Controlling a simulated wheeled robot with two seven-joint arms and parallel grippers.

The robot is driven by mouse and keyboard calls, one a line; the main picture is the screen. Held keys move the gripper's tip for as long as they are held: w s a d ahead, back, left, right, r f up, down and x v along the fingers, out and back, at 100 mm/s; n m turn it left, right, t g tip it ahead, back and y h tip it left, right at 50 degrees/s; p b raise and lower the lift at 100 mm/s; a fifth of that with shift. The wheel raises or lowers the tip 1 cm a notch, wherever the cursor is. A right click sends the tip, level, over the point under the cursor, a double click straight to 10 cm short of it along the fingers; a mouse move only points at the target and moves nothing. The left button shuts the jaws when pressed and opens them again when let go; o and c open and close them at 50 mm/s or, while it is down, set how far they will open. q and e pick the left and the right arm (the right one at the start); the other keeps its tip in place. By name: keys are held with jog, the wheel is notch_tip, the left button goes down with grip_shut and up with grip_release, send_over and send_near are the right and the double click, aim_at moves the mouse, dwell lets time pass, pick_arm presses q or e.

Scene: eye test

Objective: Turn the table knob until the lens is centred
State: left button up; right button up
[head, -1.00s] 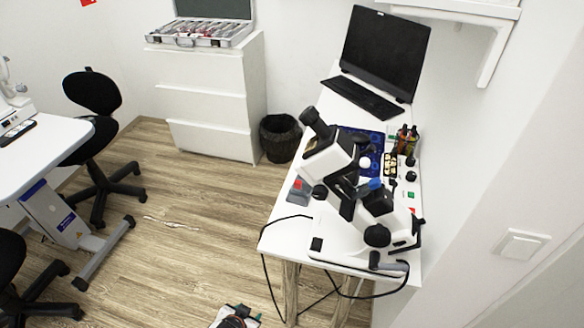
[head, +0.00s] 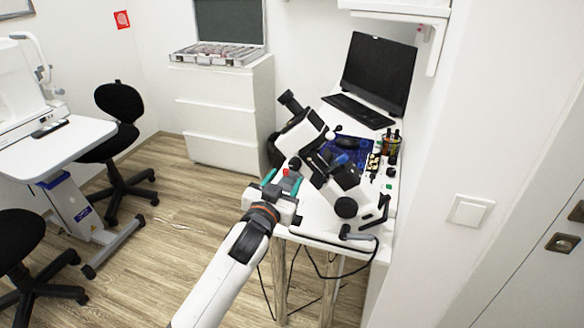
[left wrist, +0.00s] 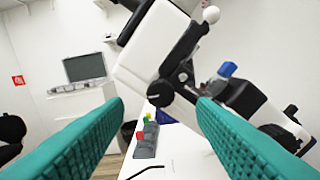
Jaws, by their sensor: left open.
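The white and black optical instrument (head: 304,130) stands on the white table (head: 312,215). I cannot tell which knob is the table knob, and I cannot make out the lens. My left gripper (head: 282,198) is open and empty at the table's left front edge, left of the instrument. In the left wrist view its teal fingers (left wrist: 162,102) are spread, with the instrument (left wrist: 155,45) beyond them. My right gripper is not in view.
A small grey item with red and green parts (head: 290,181) is close by the gripper. A monitor (head: 379,72), keyboard (head: 358,110) and bottle holder (head: 391,148) are at the back. A black cable hangs in front. Open floor (head: 170,240) lies left.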

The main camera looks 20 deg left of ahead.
aim_at(294, 166)
pick_arm(q)
jog(key=w, duration=0.4)
jog(key=shift+w+d, duration=0.1)
jog(key=shift+w, duration=0.8)
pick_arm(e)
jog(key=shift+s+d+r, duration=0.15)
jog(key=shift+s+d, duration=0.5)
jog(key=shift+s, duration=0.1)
pick_arm(q)
jog(key=shift+c, duration=0.4)
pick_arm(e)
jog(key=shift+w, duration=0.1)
